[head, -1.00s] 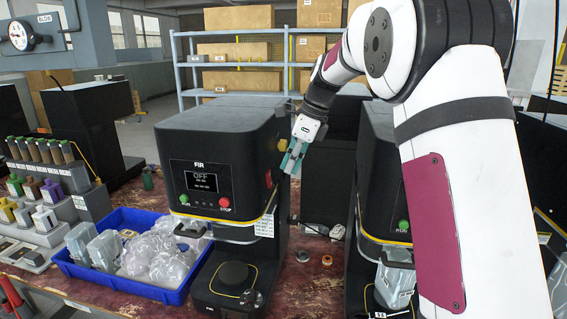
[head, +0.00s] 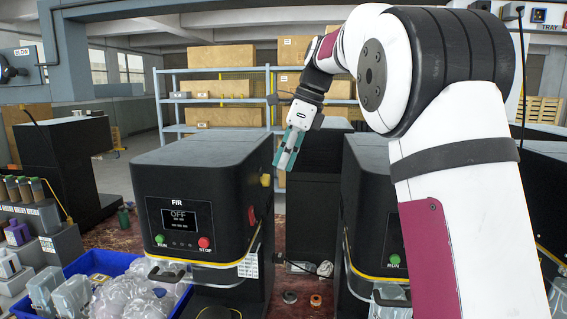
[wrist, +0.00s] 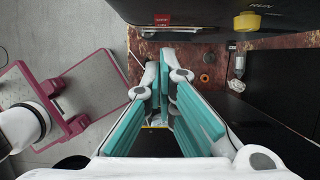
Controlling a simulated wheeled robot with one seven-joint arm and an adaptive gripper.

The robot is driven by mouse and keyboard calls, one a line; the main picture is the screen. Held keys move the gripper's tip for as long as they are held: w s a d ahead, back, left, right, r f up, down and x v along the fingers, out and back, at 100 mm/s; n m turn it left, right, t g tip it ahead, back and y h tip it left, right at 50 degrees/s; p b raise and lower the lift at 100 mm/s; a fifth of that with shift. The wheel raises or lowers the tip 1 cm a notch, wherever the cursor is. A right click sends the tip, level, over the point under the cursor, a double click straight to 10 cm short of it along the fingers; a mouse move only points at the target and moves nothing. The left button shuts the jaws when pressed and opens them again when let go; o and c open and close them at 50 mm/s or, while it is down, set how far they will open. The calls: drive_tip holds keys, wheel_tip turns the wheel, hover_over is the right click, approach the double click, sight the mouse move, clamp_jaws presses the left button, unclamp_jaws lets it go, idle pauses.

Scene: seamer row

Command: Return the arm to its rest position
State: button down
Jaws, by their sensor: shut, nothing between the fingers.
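My gripper (head: 288,151) hangs in the gap beside the black seamer marked FIR (head: 205,185), to the right of its housing, pointing down and a little left. In the wrist view my gripper's teal fingers (wrist: 166,70) are shut with nothing between them. My white and maroon arm reaches in from the right side of the head view and bends down at the wrist. The fingers appear clear of the seamer, whose display reads OFF.
A second black seamer (head: 375,200) stands to the right. A blue bin (head: 110,262) with clear bagged items is at lower left. A shelf of cardboard boxes (head: 225,85) stands behind. The bench top (wrist: 205,55) shows reddish and worn below, with small rings on it.

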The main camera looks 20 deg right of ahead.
drive_tip(key=s+a+n+t+h, duration=0.1)
drive_tip(key=s+a+n, duration=0.1)
drive_tip(key=s+n, duration=0.55)
drive_tip(key=s+a+n+t+h, duration=0.1)
drive_tip(key=s+a+n, duration=0.25)
drive_tip(key=s, duration=0.65)
drive_tip(key=s+f+n, duration=0.5)
drive_tip(key=s+n, duration=0.1)
drive_tip(key=s, duration=0.1)
drive_tip(key=s+f+n+t+h, duration=0.1)
drive_tip(key=s+f+n, duration=0.4)
drive_tip(key=s+n, duration=0.2)
drive_tip(key=shift+s+a+t, duration=0.2)
drive_tip(key=shift+s+t, duration=0.1)
drive_tip(key=shift+s, duration=0.3)
